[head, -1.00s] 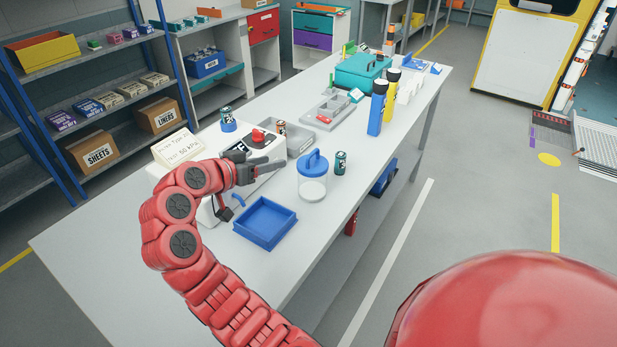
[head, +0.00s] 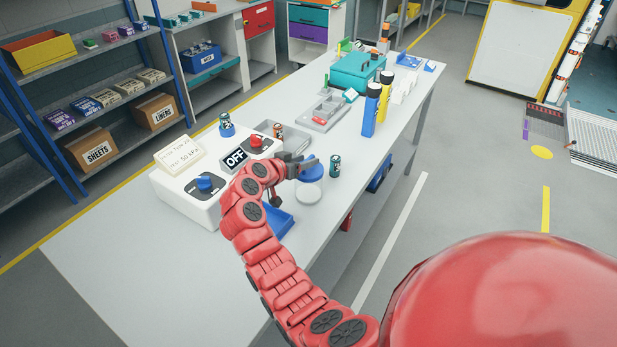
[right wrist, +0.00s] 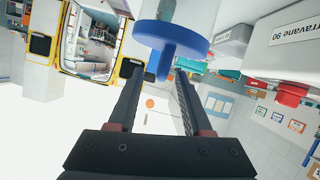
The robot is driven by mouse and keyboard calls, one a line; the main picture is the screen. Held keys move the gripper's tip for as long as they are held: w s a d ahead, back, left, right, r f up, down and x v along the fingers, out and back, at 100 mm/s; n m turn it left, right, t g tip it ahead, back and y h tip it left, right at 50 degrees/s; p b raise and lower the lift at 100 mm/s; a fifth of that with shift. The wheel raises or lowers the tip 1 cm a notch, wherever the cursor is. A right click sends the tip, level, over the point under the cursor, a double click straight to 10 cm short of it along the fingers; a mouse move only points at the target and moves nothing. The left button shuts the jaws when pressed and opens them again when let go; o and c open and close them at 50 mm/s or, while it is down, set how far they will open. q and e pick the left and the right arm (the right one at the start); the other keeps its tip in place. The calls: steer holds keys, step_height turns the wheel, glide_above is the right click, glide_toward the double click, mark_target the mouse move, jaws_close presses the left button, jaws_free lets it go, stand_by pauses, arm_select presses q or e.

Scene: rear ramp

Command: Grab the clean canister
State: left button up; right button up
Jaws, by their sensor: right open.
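A clear canister with a blue lid and handle (head: 312,174) stands on the table, its pale bottom showing below the lid; nothing in view marks it as clean. It also shows upside down at the top of the right wrist view (right wrist: 172,40). My right gripper (head: 300,166) is open and empty, its fingers pointing at the lid from the left. In the right wrist view the lid's handle hangs in the gap between the fingertips (right wrist: 157,80); I cannot tell whether they touch. My left gripper is out of view.
A white machine (head: 185,205) with an OFF sign, red knob and blue knob stands left of my arm. A dark green can (head: 335,166) stands close right of the canister. A blue tray (head: 278,222) is partly behind my arm. Blue and yellow bottles (head: 371,112) stand farther back.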

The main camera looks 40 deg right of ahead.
steer(key=shift+w+d+f, duration=0.15)
steer(key=shift+d+f, duration=0.1)
steer(key=shift+d, duration=0.2)
steer(key=shift+a, duration=0.1)
steer(key=shift+c, duration=0.3)
jaws_close()
stand_by(0.8)
